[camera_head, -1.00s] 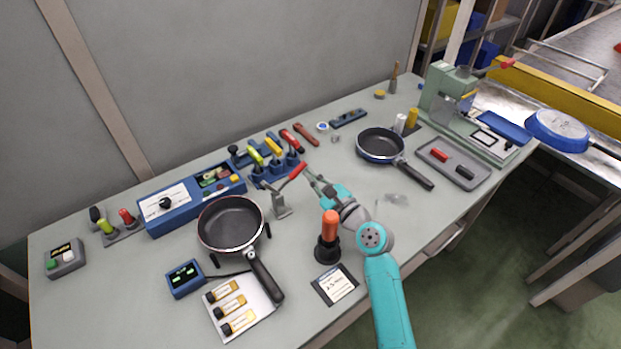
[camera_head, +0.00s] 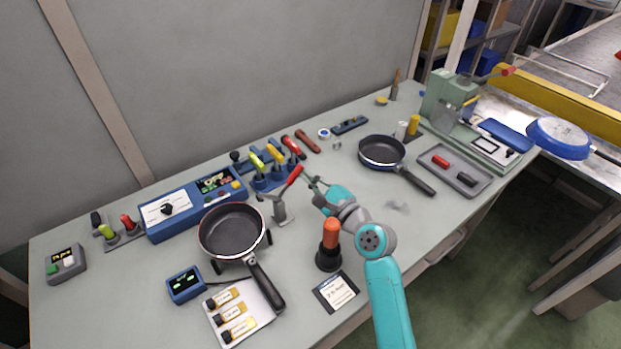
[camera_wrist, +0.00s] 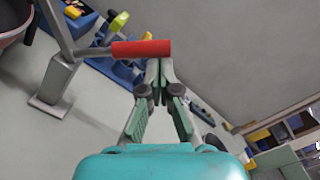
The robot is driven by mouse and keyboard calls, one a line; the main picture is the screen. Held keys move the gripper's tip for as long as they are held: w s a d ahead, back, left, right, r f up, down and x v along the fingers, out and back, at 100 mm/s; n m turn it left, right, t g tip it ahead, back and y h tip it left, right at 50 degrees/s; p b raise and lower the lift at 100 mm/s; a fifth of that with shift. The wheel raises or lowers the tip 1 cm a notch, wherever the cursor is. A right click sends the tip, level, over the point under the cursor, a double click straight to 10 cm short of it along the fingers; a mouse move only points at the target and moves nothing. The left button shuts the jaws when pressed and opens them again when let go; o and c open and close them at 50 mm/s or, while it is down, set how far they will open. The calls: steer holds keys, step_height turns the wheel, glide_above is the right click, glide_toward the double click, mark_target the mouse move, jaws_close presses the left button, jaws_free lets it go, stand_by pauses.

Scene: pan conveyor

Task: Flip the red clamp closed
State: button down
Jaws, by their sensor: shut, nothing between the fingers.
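The red clamp's red handle (camera_head: 294,175) rises at a slant from its grey metal bracket (camera_head: 280,208), which stands upright on the table right of the front pan. In the wrist view the red handle (camera_wrist: 141,48) lies across the picture just beyond my fingertips, and the bracket (camera_wrist: 50,85) is at left. My gripper (camera_head: 311,181) is right beside the handle, on its right side. In the wrist view my gripper (camera_wrist: 160,68) has its fingertips together and empty, at or very near the handle; whether they touch cannot be told.
A frying pan (camera_head: 231,230) is at left of the clamp. A blue holder (camera_head: 268,183) with colored-handled tools stands behind it. Another pan (camera_head: 382,151) lies to the right.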

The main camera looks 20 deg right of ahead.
step_height(320, 180, up, 10)
steer(key=shift+f, duration=0.25)
stand_by(0.4)
steer(key=s+d+f+n, duration=0.4)
steer(key=s+d+f, duration=0.3)
steer(key=s+f, duration=0.1)
steer(key=shift+s+n, duration=0.4)
steer(key=shift+s, duration=0.05)
steer(key=shift+f, duration=0.1)
steer(key=shift+w+a+r, duration=0.25)
steer(key=shift+w+a, duration=0.95)
steer(key=shift+w, duration=0.3)
steer(key=shift+w+a+r, duration=0.3)
steer(key=shift+w+a, duration=0.9)
steer(key=shift+w, duration=0.25)
steer(key=shift+w+a+r, duration=0.25)
steer(key=shift+w+a, duration=0.95)
steer(key=shift+w, duration=0.3)
